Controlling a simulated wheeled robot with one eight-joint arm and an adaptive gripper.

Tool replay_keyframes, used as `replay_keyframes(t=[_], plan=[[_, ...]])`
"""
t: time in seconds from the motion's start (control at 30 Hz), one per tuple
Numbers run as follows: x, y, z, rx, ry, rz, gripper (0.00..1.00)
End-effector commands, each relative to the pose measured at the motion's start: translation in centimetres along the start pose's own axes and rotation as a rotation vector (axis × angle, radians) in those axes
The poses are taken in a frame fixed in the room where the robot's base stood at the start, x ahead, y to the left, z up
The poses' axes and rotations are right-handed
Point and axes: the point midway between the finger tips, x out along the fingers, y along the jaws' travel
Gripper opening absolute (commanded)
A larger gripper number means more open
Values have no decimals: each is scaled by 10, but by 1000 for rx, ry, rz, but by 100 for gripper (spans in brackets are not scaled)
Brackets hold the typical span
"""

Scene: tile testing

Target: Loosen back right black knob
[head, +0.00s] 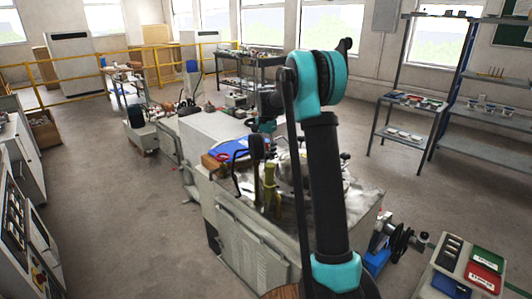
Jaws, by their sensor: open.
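A round metal apparatus (291,172) stands on the bench, partly hidden behind my arm. A small black knob (345,156) shows at its right, past my arm. Other dark knobs around it are small, and I cannot tell them all apart. My gripper (264,127) is above the left rear of the apparatus, apart from the knob at the right. It is open and looks empty, though its fingertips are very small and partly lost against dark things behind.
A cart with coloured boxes (482,268) is at the lower right. Shelves (410,102) stand at the right. The floor at left is clear.

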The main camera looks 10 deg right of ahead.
Motion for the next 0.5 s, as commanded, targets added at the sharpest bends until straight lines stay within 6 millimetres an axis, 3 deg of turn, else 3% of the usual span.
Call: replay_keyframes(t=[0.27,0.5], plan=[[1,0,0,0,0,0,58],[1,0,0,0,0,0,28]])
